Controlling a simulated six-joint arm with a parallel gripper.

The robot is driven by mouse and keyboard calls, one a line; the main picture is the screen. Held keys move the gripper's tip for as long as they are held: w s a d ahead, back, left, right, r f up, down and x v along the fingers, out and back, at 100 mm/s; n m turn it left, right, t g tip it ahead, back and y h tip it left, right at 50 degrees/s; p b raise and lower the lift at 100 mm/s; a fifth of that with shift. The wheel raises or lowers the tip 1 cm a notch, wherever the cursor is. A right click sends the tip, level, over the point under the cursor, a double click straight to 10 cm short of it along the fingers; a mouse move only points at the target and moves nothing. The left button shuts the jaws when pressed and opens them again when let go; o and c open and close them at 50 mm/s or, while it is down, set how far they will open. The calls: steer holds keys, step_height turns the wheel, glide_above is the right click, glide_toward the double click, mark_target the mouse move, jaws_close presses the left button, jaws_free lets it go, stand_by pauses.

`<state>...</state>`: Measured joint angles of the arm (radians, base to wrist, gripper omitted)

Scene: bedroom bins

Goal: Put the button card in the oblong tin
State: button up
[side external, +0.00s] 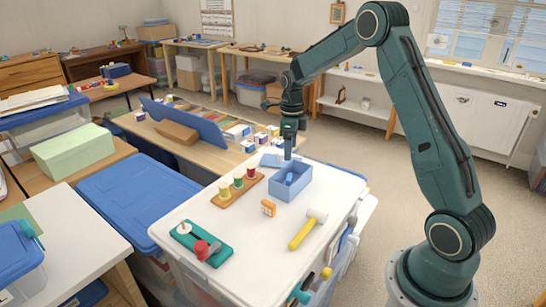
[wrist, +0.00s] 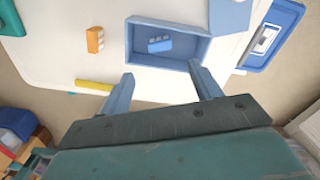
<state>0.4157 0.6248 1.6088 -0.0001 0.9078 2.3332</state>
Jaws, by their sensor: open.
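The oblong tin is an open blue box (side external: 287,192) on the white table top. It also shows in the wrist view (wrist: 140,60). A small blue piece with pale marks (wrist: 160,43) lies inside on its floor, apart from the walls. A small orange piece with pale marks (side external: 268,208) is on the table outside the tin, and shows in the wrist view (wrist: 95,40). I cannot tell for certain which one is the button card. My gripper (side external: 289,156) is above the tin's far side, pointing down. In the wrist view its fingers (wrist: 160,72) are apart with nothing between them.
A wooden rack with spools (side external: 238,187), a green tray (side external: 202,243) and a yellow-handled mallet (side external: 302,235) stand nearer the front.

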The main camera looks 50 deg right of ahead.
steer(key=shift+r, duration=0.1)
stand_by(0.3)
steer(key=s+a+r+n+t, duration=0.3)
steer(key=s+a+r+n, duration=0.9)
steer(key=r+n, duration=0.35)
steer(key=s+a+r+n+t, duration=0.1)
steer(key=s+a+n, duration=0.3)
steer(key=s+n, duration=0.4)
steer(key=s+a+n+t, duration=0.1)
steer(key=s+a+n, duration=0.3)
steer(key=s+n, duration=0.4)
steer(key=shift+a+r+t, duration=0.15)
steer(key=shift+r+t, duration=0.15)
steer(key=shift+r, duration=0.05)
